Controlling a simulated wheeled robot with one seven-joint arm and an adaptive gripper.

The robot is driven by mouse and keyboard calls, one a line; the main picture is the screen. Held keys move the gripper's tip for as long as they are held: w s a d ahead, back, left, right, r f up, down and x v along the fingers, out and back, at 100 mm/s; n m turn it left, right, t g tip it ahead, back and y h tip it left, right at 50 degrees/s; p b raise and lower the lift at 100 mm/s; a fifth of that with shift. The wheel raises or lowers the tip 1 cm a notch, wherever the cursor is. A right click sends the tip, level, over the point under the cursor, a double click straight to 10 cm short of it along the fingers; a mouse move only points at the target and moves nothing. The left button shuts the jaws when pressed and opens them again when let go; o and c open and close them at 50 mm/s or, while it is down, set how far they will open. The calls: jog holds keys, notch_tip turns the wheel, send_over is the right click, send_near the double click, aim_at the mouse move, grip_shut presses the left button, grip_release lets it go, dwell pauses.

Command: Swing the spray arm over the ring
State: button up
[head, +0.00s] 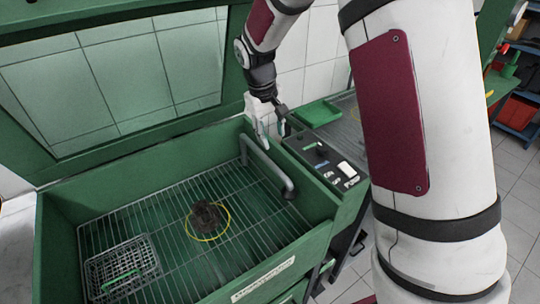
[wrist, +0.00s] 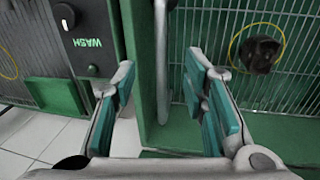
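The spray arm, a bent grey pipe (head: 266,166), runs along the right inner wall of the green wash tank (head: 90,190). Its free end points toward the front right, away from the ring. The yellow ring (head: 228,222) lies on the tank's wire grid around or under a dark part (head: 205,217). My gripper (head: 266,128) is at the tank's back right corner, near the pipe's rear end. In the wrist view my gripper (wrist: 161,75) is open, with the grey pipe (wrist: 162,50) showing between its fingers; contact cannot be told. The ring (wrist: 232,48) appears at upper right.
A wire basket (head: 122,268) with a green handle sits at the tank's front left. The raised lid (head: 120,75) stands behind. A control panel (head: 326,160) labelled WASH in the wrist view borders the right wall. A green tray (head: 318,112) lies beyond it.

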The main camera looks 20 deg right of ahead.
aim_at(277, 169)
jog(key=f, duration=0.5)
jog(key=w+d+f+p, duration=0.1)
jog(key=f, duration=0.4)
jog(key=d+f, duration=0.1)
jog(key=f, duration=0.4)
jog(key=shift+w+d+f+p, duration=0.25)
jog(key=shift+w+f+p, duration=0.1)
jog(key=shift+w+p, duration=0.05)
jog(key=shift+c, duration=0.6)
grip_shut()
